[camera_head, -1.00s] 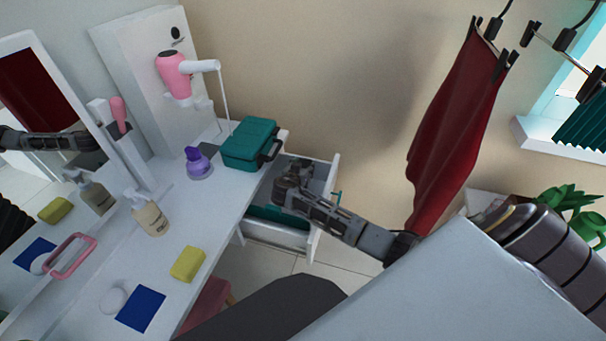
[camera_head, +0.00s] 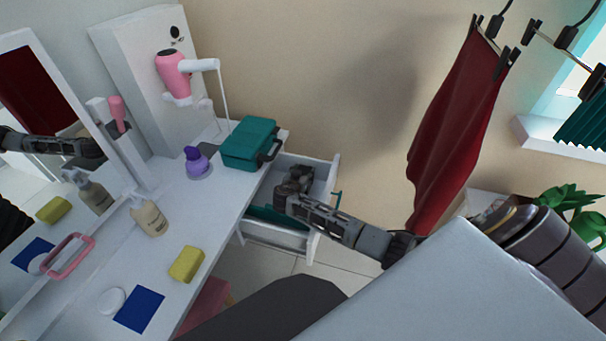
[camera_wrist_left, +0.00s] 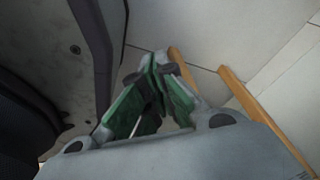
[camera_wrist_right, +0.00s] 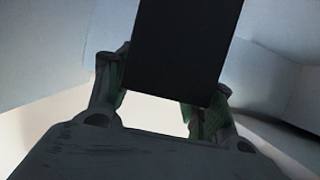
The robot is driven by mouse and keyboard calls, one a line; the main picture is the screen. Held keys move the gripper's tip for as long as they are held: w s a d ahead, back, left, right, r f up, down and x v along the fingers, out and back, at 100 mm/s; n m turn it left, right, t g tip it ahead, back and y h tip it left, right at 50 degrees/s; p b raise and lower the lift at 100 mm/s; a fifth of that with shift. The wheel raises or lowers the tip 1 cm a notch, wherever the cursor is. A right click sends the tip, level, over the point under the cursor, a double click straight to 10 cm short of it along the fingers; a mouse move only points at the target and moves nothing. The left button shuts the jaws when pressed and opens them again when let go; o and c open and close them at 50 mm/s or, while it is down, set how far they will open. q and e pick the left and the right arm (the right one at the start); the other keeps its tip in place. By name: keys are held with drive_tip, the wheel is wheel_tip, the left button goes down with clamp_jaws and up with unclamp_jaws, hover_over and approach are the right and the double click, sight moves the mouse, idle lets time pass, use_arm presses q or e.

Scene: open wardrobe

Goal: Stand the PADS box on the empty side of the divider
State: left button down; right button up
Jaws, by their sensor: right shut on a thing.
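A dark box (camera_wrist_right: 180,50), which I take to be the PADS box, fills the top middle of the right wrist view. No lettering shows on it. My right gripper (camera_wrist_right: 165,95) is shut on it, one finger at each side. In the head view my right gripper (camera_head: 287,190) reaches into the open white drawer (camera_head: 275,236), and the box is hidden behind or under it. Something teal (camera_head: 268,217) lies in the drawer's near part. I cannot make out the divider. My left gripper (camera_wrist_left: 157,72) has its fingertips together, empty, above the floor.
A teal case (camera_head: 248,142) stands on the white tabletop (camera_head: 215,215) beside the drawer. A purple bottle (camera_head: 197,162), a pump bottle (camera_head: 150,218) and a yellow sponge (camera_head: 187,264) are on the tabletop. A red cloth (camera_head: 450,140) hangs right of the drawer.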

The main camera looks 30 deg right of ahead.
drive_tip(key=o, duration=1.1)
use_arm(q)
drive_tip(key=shift+w+r, duration=0.15)
drive_tip(key=shift+w, duration=0.15)
drive_tip(key=shift+s+a, duration=0.1)
drive_tip(key=shift+s, duration=0.1)
use_arm(e)
drive_tip(key=shift+r, duration=0.15)
drive_tip(key=shift+s+a+r, duration=0.15)
drive_tip(key=shift+s+a, duration=0.2)
drive_tip(key=shift+a, duration=0.1)
use_arm(q)
drive_tip(key=shift+s+a+f+p, duration=0.15)
drive_tip(key=shift+s+a+p, duration=0.15)
drive_tip(key=shift+s, duration=0.25)
drive_tip(key=shift+s+a+f+p, duration=0.15)
drive_tip(key=shift+s+a+p, duration=0.1)
drive_tip(key=shift+s, duration=0.3)
use_arm(e)
drive_tip(key=v, duration=1)
drive_tip(key=shift+s+a+r, duration=0.2)
drive_tip(key=shift+s+a, duration=0.05)
use_arm(q)
drive_tip(key=shift+w, duration=0.2)
